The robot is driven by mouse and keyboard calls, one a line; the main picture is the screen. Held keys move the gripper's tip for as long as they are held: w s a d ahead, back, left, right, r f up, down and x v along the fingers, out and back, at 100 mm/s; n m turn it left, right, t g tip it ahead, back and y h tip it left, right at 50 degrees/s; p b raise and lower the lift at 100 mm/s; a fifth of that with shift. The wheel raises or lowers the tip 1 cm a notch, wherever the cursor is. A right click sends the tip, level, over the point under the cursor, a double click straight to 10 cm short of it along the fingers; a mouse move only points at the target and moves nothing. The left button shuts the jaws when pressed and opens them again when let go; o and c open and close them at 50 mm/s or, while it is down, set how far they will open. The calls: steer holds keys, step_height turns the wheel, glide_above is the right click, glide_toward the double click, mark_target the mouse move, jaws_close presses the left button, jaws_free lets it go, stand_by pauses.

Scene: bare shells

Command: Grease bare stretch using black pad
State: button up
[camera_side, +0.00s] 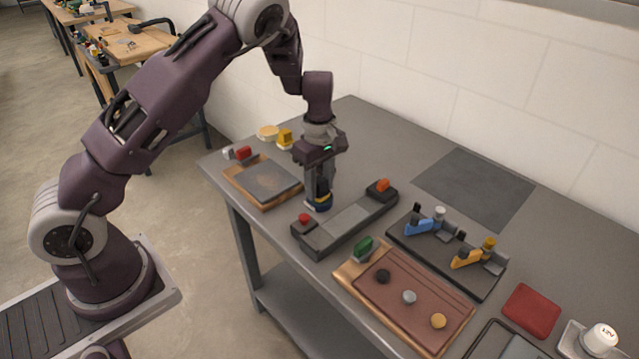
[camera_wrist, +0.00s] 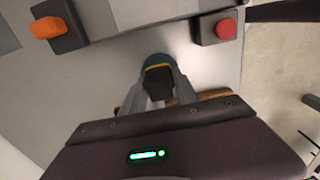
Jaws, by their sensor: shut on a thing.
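My gripper (camera_side: 320,184) is shut on a dark, rounded tool with a yellow band (camera_side: 319,202). In the wrist view the tool (camera_wrist: 156,62) sits between my fingertips (camera_wrist: 158,86), with its dark blue-grey rim showing beyond them. The tool is upright, at the left side of a long grey fixture (camera_side: 345,224). I cannot tell whether it touches the table. The fixture has a red button block (camera_side: 303,220) at its near end and an orange-topped block (camera_side: 382,187) at its far end. I cannot make out which stretch is bare, or a separate black pad.
A wooden board with a dark plate (camera_side: 268,180) lies left of my gripper. The dark mat (camera_side: 475,187) is clear.

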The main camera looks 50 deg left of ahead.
mark_target(320, 179)
stand_by(0.3)
steer(key=shift+r, duration=3.5)
